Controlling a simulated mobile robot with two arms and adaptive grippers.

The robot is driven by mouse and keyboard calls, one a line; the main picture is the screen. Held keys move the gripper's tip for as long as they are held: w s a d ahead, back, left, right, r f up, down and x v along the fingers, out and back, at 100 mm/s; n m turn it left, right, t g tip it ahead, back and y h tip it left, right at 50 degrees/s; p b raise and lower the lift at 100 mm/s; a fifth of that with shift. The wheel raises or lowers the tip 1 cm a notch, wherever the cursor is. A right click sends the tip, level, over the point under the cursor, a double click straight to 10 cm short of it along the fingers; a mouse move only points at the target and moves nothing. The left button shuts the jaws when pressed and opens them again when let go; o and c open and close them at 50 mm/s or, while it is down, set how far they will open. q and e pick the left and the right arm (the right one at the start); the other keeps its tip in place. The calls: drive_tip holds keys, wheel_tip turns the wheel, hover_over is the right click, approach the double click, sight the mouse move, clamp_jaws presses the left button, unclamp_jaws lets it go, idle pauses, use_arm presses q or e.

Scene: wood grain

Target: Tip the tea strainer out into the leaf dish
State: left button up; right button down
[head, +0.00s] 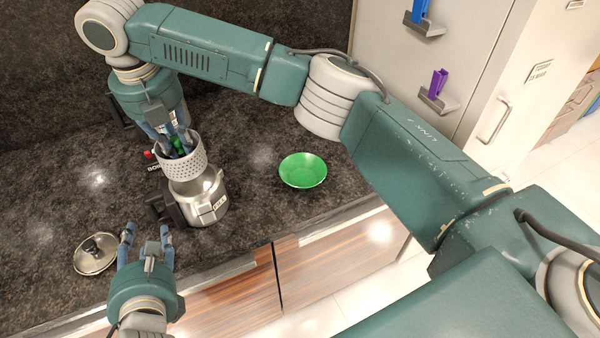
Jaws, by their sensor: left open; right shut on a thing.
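The tea strainer (185,166), a pale perforated cylinder, stands upright at the mouth of a steel pot (208,203); whether its base is still inside the rim is hard to tell. My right gripper (177,150) comes down from above with its fingers inside the strainer's open top and is shut on it. Something green shows between the fingers. The leaf dish (303,172) is a shallow green bowl on the counter, right of the pot; it looks empty. My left gripper (147,234) is open and empty, in front of the pot at lower left.
A round metal lid with a dark knob (97,253) lies left of my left gripper. The dark stone counter (255,205) is clear between pot and dish; its front edge runs below them. A grey cabinet panel (395,60) with small holders stands at the upper right.

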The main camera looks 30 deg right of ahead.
sight(176, 137)
use_arm(q)
drive_tip(key=shift+r, duration=0.1)
use_arm(e)
drive_tip(key=shift+r, duration=0.1)
idle(0.4)
wheel_tip(176, 137, up, 4)
drive_tip(key=p, duration=0.5)
drive_tip(key=shift+p, duration=0.4)
use_arm(q)
wheel_tip(176, 137, up, 6)
drive_tip(key=shift+f, duration=0.2)
drive_tip(key=shift+f, duration=0.1)
